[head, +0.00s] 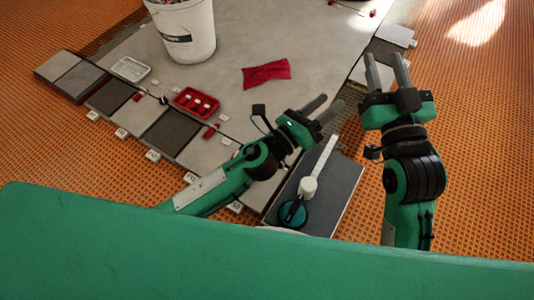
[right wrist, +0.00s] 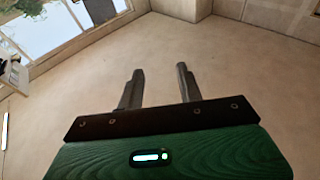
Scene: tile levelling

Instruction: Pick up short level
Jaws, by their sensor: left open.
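I cannot make out a short level for certain in either view. My left gripper (head: 323,107) is open and empty, above the edge of the pale floor slabs, with its fingers pointing up and right. My right gripper (head: 386,70) is open, its two fingers apart and pointing away; the right wrist view also shows its fingers (right wrist: 160,85) with nothing between them. A pale bar-like tool (head: 322,160) with a white knob-like end lies on a dark grey tile between the two arms. My left forearm hides part of the tile row.
A teal round tool (head: 292,213) lies near the pale tool. A white bucket (head: 185,35), a red cloth (head: 266,73), a red tray (head: 196,102) and a white tray (head: 131,69) stand or lie on the slabs. Loose tiles (head: 397,35) lie at the upper right. Orange matting surrounds the slabs.

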